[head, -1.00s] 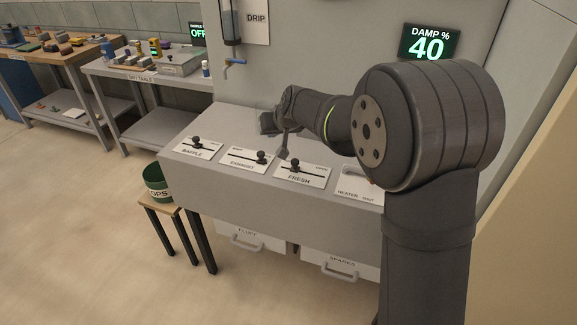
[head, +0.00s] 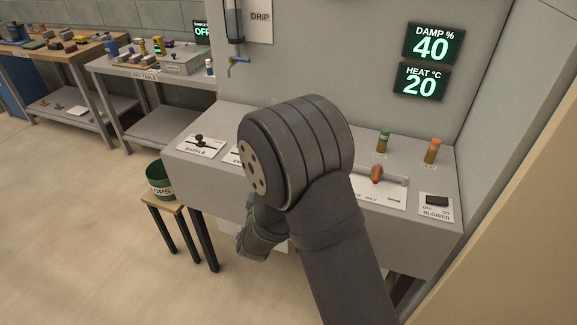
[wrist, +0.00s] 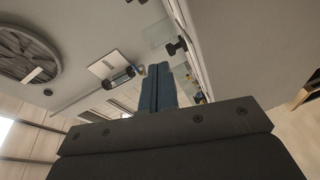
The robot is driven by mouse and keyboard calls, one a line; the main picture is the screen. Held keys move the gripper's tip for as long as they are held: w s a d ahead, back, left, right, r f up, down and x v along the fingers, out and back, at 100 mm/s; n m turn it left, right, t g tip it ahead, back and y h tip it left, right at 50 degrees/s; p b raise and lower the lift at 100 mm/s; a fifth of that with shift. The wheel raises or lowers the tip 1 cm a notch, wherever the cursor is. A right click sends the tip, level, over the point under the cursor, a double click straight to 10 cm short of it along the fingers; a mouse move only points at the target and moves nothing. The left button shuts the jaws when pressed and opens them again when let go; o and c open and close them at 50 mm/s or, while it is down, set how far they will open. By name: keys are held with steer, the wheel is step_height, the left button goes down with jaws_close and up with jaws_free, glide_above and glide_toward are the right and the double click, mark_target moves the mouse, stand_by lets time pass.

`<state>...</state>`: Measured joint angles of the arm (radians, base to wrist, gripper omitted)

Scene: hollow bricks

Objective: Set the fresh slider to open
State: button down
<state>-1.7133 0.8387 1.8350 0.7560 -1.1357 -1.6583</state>
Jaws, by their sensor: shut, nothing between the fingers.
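The fresh slider is hidden behind my arm in the head view. The baffle slider (head: 200,146) shows on the sloped grey console (head: 190,168), its black knob left of its plate's middle. Only an edge of the exhaust plate (head: 234,157) shows. My gripper is hidden behind the arm in the head view. In the wrist view my gripper (wrist: 159,68) is shut, its two blue-grey fingers together and empty. A black knob (wrist: 176,47) stands just right of the fingertips there, apparently apart from them; I cannot tell which slider it belongs to.
An orange-red heater lever (head: 376,174) and the black blower switch (head: 437,201) sit on the console right of my arm. Displays read damp 40 (head: 430,44) and heat 20 (head: 420,82). A green bucket (head: 160,182) stands on a stool.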

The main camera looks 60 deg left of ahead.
steer(key=shift+n+t, duration=0.3)
steer(key=shift+t, duration=0.1)
steer(key=x, duration=0.8)
steer(key=shift+w+d, duration=0.1)
steer(key=shift+w, duration=0.15)
steer(key=w, duration=0.3)
steer(key=shift+w+f, duration=0.1)
steer(key=shift+f, duration=0.1)
steer(key=shift+w+d+f, duration=0.1)
steer(key=shift+w+d, duration=0.1)
steer(key=shift+w, duration=0.3)
steer(key=shift+w+d, duration=0.15)
steer(key=shift+w, duration=0.1)
steer(key=w+d, duration=0.6)
steer(key=shift+s, duration=0.1)
